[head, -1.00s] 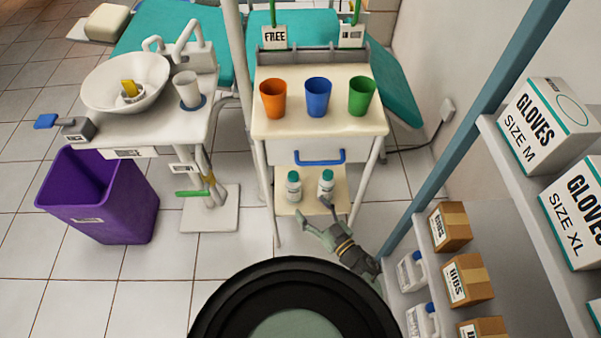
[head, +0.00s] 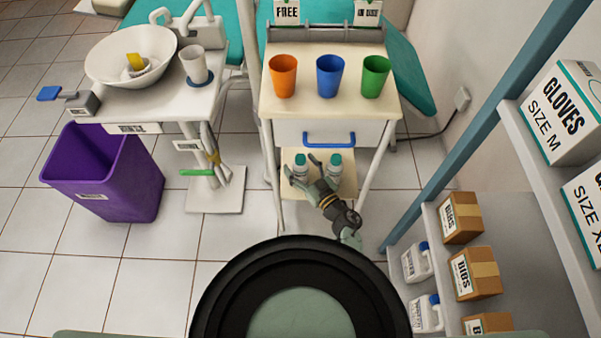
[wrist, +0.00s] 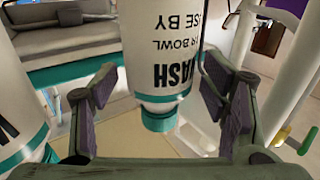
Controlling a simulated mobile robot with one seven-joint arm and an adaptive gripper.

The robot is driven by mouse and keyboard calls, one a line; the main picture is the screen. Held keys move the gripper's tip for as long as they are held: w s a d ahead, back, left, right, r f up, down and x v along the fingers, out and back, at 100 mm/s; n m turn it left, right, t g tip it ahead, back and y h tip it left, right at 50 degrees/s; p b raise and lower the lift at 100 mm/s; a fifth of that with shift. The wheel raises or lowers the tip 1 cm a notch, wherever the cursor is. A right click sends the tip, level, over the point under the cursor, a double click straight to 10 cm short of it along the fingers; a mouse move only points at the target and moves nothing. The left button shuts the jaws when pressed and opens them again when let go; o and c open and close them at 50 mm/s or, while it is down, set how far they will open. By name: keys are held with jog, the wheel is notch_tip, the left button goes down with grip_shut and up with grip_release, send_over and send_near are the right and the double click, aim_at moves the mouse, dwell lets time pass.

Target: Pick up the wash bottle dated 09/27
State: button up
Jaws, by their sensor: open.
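Two white wash bottles with teal caps stand side by side on the lower shelf of the trolley. In the head view the left bottle (head: 301,172) has my gripper (head: 302,166) at it, and the right bottle (head: 335,170) stands just beside, partly behind my gripper. In the wrist view, which looks upside down, one bottle (wrist: 165,50) is between the open fingers of my gripper (wrist: 158,82), with gaps at its sides. The other bottle (wrist: 18,125) is outside the fingers at the left edge. "USE BY" shows on the label, but no date is readable.
The trolley (head: 285,126) carries orange, blue and green cups on top, and its drawer with a blue handle (head: 329,139) is above the bottles. A shelf unit with boxes (head: 476,273) stands at the right. A purple bin (head: 125,190) is at the left.

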jog(key=shift+w, duration=0.1)
jog(key=c, duration=1.5)
